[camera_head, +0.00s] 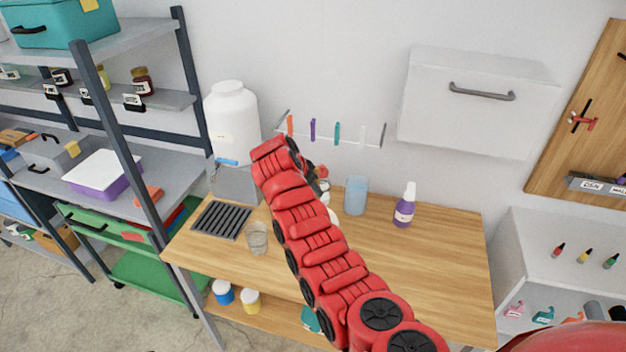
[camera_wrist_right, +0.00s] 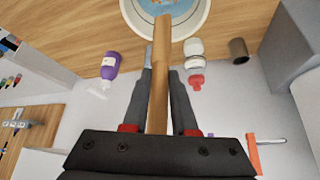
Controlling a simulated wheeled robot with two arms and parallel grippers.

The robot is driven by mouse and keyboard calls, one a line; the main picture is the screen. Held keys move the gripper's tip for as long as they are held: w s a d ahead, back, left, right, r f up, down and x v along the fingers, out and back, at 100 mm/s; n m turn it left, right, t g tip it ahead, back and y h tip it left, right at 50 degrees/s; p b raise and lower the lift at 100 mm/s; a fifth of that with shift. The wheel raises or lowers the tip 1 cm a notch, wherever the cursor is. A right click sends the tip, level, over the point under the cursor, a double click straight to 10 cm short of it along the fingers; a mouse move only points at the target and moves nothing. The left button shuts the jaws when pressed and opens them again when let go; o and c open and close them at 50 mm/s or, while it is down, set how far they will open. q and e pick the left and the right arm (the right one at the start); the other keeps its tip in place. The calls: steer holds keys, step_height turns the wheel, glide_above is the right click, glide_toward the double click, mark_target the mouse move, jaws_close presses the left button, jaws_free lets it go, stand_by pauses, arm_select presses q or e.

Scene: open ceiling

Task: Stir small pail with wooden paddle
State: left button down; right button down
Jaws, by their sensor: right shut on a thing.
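The wooden paddle (camera_wrist_right: 160,85) is gripped along its handle between the dark fingers of my right gripper (camera_wrist_right: 162,76) in the right wrist view. Its far end overlaps the opening of a white round pail (camera_wrist_right: 201,18) with blue contents, cut off by the top edge. I cannot tell whether the paddle's end touches the contents or is above them. In the head view my red right arm reaches over the worktable and hides the paddle, the gripper and most or all of the pail. My left gripper is not in view.
On the wooden worktable (camera_head: 420,250) stand a blue cup (camera_head: 356,196), a purple spray bottle (camera_head: 404,207) and a clear glass (camera_head: 257,238). A white jug (camera_head: 233,120) stands at the back left. A shelf rack (camera_head: 165,185) is left. The table's right front is clear.

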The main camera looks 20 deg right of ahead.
step_height(320, 180, down, 12)
steer(key=b, duration=1)
steer(key=shift+a+r, duration=0.15)
steer(key=shift+r, duration=0.1)
steer(key=shift+s+a, duration=0.1)
steer(key=shift+s, duration=0.05)
